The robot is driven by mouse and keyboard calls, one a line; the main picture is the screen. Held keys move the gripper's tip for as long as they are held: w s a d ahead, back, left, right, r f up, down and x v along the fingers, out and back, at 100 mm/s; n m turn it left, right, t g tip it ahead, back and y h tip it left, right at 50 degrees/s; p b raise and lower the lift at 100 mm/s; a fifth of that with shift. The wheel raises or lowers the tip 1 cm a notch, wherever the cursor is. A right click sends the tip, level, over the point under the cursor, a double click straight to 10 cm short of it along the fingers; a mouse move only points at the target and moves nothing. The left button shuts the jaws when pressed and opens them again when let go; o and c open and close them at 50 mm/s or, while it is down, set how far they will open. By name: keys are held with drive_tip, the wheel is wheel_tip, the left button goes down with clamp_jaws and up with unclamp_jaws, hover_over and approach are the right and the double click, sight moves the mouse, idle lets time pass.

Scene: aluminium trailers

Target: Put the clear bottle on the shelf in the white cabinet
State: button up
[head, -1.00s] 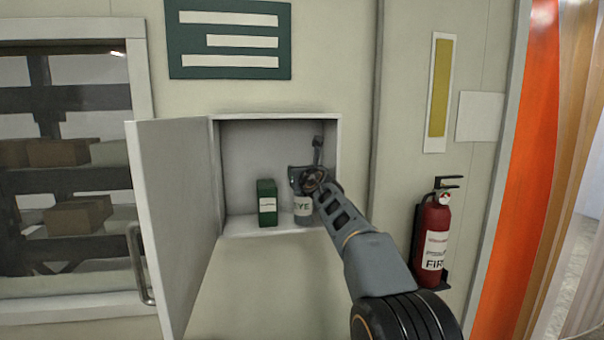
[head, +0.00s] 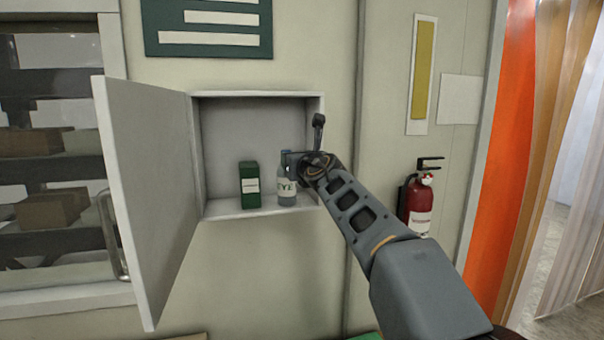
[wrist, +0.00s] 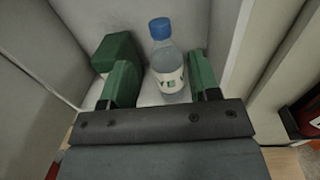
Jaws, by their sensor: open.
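The clear bottle (head: 286,186) with a blue cap and an EYE label stands upright on the shelf (head: 228,211) inside the open white cabinet (head: 313,107). In the wrist view the bottle (wrist: 165,62) stands between and a little beyond the green fingertips of my open gripper (wrist: 160,82), with space on both sides. In the head view my gripper (head: 300,164) is at the cabinet's right front, and it hides part of the bottle's upper side.
A green box (head: 249,185) stands on the shelf left of the bottle; it is close to the left finger in the wrist view. The cabinet door (head: 150,190) hangs open at left. A fire extinguisher (head: 417,205) hangs on the wall at right.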

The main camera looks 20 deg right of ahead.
drive_tip(key=s+d+f+m+g+h, duration=0.35)
drive_tip(key=s+f+m, duration=0.35)
drive_tip(key=m, duration=0.6)
drive_tip(key=s+d+f+m+g+h, duration=0.2)
drive_tip(key=s+d+f+m+h, duration=0.15)
drive_tip(key=s+f+m, duration=0.65)
drive_tip(key=s+a+f+m+g+y, duration=0.2)
drive_tip(key=s+a+f+m+g, duration=0.1)
drive_tip(key=s+f+m, duration=0.3)
drive_tip(key=s+a+f+m+g+y, duration=0.3)
drive_tip(key=s+f+m, duration=0.4)
drive_tip(key=f, duration=0.4)
drive_tip(key=shift+s+a+m+g, duration=0.25)
drive_tip(key=shift+a+m+g, duration=0.25)
drive_tip(key=shift+a+g, duration=0.5)
drive_tip(key=shift+d+f, duration=0.1)
drive_tip(key=shift+d, duration=0.1)
